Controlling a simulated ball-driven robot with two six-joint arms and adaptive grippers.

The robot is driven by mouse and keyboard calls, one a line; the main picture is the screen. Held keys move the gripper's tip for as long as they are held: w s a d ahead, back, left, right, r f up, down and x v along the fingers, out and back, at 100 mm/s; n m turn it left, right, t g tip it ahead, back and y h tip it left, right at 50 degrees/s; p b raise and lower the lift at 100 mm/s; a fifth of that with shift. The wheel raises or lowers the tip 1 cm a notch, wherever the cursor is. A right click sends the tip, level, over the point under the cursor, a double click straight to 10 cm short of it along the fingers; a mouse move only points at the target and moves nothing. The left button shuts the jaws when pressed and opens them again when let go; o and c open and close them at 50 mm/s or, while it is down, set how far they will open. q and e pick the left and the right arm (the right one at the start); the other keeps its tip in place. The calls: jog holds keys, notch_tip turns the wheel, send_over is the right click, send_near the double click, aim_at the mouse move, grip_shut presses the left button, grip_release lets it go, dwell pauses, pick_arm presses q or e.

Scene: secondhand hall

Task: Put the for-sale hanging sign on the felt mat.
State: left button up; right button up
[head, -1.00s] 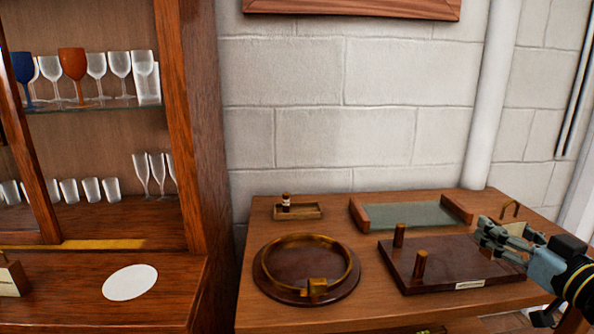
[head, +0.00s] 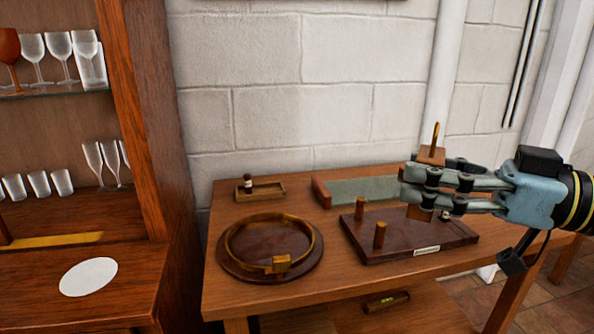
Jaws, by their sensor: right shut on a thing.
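My right gripper (head: 425,183) is shut on the hanging sign (head: 431,154), a small brown wooden piece with a brass hook on top. It holds the sign upright, above the back right of the table; the fingers hide its middle, and any lettering is not readable. A flat white oval (head: 88,277) lies on the cabinet counter at the left and looks like the felt mat, though its material is hard to tell. It is bare and well to the left of the gripper. My left gripper is not in view.
The wooden table (head: 222,206) carries a round dark base with a brass ring (head: 232,262), a small tray with a bottle (head: 262,194), a green-grey panel with wooden ends (head: 365,189) and a dark board with two pegs (head: 385,253). Glasses (head: 92,165) stand in the cabinet.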

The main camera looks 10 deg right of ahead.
jog(key=shift+w, duration=0.1)
jog(key=w+d+f+m+t+h, duration=0.7)
jog(key=w+d+f+m+h, duration=0.3)
jog(key=w+d+f+h, duration=0.3)
jog(key=shift+w+d+f+t+h, duration=0.3)
jog(key=shift+w+d+f, duration=0.6)
jog(key=shift+w+d, duration=0.3)
jog(key=shift+a, duration=0.1)
notch_tip(320, 180, down, 10)
jog(key=b, duration=0.7)
jog(key=shift+r+b, duration=0.25)
jog(key=shift+b, duration=0.15)
jog(key=shift+f, duration=0.1)
